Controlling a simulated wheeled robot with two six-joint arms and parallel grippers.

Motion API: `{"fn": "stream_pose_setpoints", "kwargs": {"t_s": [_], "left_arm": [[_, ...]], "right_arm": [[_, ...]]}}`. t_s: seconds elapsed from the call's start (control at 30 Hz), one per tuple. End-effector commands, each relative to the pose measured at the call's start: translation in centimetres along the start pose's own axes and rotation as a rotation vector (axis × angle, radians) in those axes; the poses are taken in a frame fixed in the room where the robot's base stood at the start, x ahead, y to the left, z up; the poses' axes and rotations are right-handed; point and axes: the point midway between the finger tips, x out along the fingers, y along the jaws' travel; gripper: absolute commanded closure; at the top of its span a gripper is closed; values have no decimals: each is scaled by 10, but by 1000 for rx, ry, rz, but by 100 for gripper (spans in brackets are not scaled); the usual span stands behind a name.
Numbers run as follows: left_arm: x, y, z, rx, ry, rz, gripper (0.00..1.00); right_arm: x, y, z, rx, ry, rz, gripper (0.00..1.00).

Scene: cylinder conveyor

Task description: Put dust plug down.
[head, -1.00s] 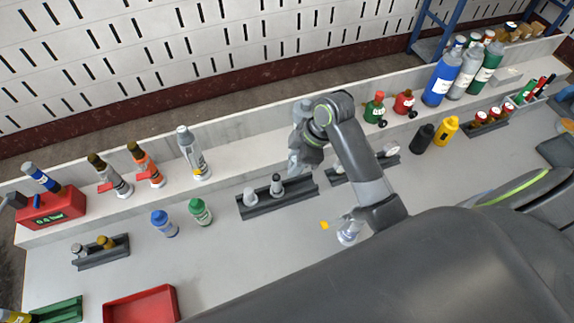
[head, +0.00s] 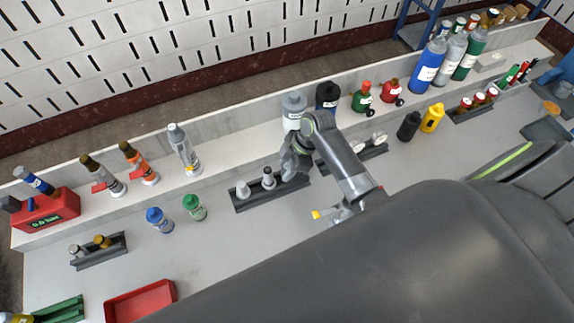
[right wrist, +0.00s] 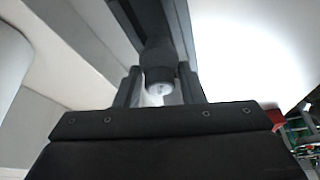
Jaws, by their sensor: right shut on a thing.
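My right gripper (head: 289,170) is low over the right end of a dark grey rack (head: 246,207) on the bench. In the right wrist view its two fingers (right wrist: 158,80) are closed around a small dark grey cylinder with a pale end, seemingly the dust plug (right wrist: 158,58). In the head view the gripper hides this piece, so I cannot tell whether it touches the rack. A pale plug (head: 243,190) and a grey plug (head: 268,178) stand upright in the rack, left of the gripper. My left gripper is not in view.
A second rack (head: 372,152) with round pale pieces lies right of my forearm. A yellow-tipped item (head: 318,213) lies near my elbow. A raised shelf with bottles runs behind.

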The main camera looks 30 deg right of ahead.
Motion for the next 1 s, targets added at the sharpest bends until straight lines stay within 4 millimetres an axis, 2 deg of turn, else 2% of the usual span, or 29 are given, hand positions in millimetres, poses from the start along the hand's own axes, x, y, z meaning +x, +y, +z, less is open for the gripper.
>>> {"fn": "stream_pose_setpoints", "kwargs": {"t_s": [0.67,0.7,0.83,1.0], "left_arm": [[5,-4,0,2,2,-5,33],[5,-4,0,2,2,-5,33],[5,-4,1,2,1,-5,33],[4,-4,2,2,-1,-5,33]], "right_arm": [[11,0,4,0,0,-1,100],[11,0,4,0,0,-1,59],[11,0,4,0,0,-1,43],[11,0,4,0,0,0,43]]}}
